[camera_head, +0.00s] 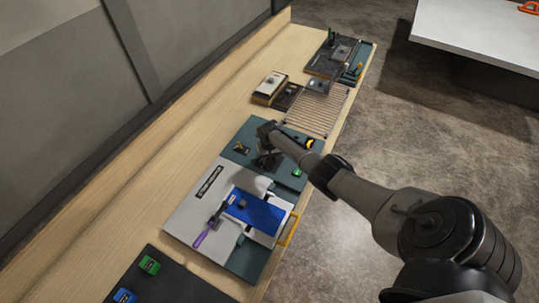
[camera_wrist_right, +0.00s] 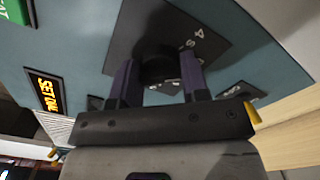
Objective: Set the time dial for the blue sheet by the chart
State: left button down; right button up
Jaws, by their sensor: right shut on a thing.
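The console (camera_head: 190,218) lies on the bench with a light grey panel and a teal panel. My right gripper (camera_head: 267,160) is over the teal panel. In the right wrist view my right gripper (camera_wrist_right: 158,86) is shut on a dark round dial (camera_wrist_right: 155,68), a finger on each side. The dial sits on a dark plate (camera_wrist_right: 122,45) with white marks, among them a 4. The dial's pointer and exact setting cannot be read. The blue sheet (camera_head: 265,216) lies on the near part of the console. I cannot make out the chart. My left gripper is not in view.
An amber-lettered display (camera_wrist_right: 47,92) and a green block (camera_wrist_right: 17,10) flank the dial plate. A purple-handled tool (camera_head: 203,236) and a yellow handle (camera_head: 290,229) are at the console's near end. A slatted rack (camera_head: 318,110) stands beyond. Green and blue blocks (camera_head: 149,265) lie on a dark mat.

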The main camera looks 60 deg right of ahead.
jog(key=shift+m+p, duration=0.55)
jog(key=shift+m, duration=1.15)
jog(key=o, duration=0.9)
jog(key=shift+c, duration=0.2)
jog(key=shift+o, duration=0.3)
